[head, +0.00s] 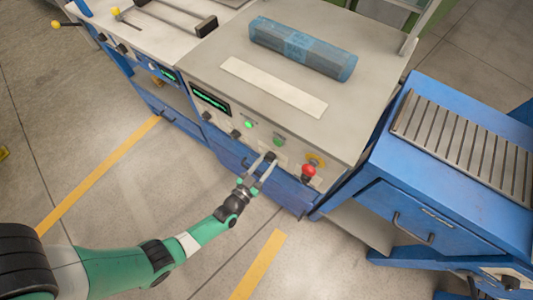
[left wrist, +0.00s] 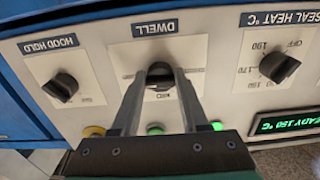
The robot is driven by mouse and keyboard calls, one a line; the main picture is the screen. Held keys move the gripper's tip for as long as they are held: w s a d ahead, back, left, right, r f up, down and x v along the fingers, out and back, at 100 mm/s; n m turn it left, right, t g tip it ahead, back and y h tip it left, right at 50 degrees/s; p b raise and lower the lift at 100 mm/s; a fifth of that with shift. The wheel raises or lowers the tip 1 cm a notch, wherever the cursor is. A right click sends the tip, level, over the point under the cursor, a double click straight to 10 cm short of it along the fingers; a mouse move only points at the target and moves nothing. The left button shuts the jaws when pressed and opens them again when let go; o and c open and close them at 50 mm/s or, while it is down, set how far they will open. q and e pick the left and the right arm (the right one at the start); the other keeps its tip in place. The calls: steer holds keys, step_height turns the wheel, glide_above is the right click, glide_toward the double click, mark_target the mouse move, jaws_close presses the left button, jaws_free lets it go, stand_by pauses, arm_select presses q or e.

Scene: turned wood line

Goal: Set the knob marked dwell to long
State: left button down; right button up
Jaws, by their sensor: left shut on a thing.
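The dwell knob (left wrist: 160,75) is a black round knob on a pale plate under an upside-down DWELL label (left wrist: 155,28) in the left wrist view. My left gripper (left wrist: 161,80) has its two fingers on either side of this knob and is shut on it. Lettering that looks like MID shows just below the knob; the fingers hide much of the scale, so I cannot read the pointer. In the head view my left gripper (head: 267,163) reaches the front panel of the grey-topped machine. My right gripper is not in view.
A hood hold knob (left wrist: 62,87) and a seal heat knob (left wrist: 279,66) flank it. A red mushroom button (head: 308,171) is to its right in the head view. A blue wrapped bundle (head: 302,48) lies on the machine top. A blue roller table (head: 465,140) stands at right.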

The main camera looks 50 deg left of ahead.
arm_select(q)
steer(key=shift+c, duration=2.1)
jaws_free()
steer(key=shift+s, duration=0.1)
steer(key=p+v, duration=0.3)
steer(key=v, duration=0.8)
steer(key=shift+s, duration=0.2)
